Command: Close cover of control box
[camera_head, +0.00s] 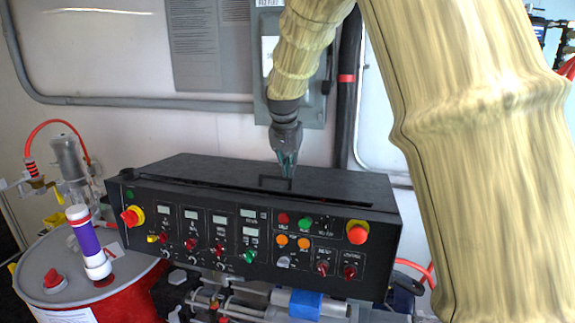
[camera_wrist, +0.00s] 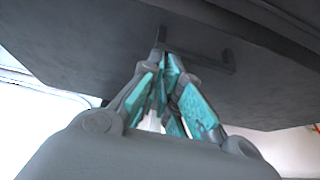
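The black control box (camera_head: 215,228) has a front panel of knobs, buttons and small displays. Its dark cover (camera_head: 215,170) lies flat or nearly flat on top, with a dark line along the front edge; I cannot tell whether it is fully seated. A black bracket handle (camera_head: 268,180) stands on the cover near the front edge and also shows in the wrist view (camera_wrist: 215,62). My gripper (camera_head: 287,172) points down at this handle. Its teal-padded fingers (camera_wrist: 168,62) are together at the tips, overlapping the handle's left part in the wrist view. Contact is unclear.
A red drum (camera_head: 110,305) with a white-and-purple cylinder (camera_head: 88,242) stands at the left. A grey electrical box (camera_head: 312,110) and conduit are on the wall behind. Pipes and a blue part (camera_head: 305,304) sit below the panel. My arm fills the right side.

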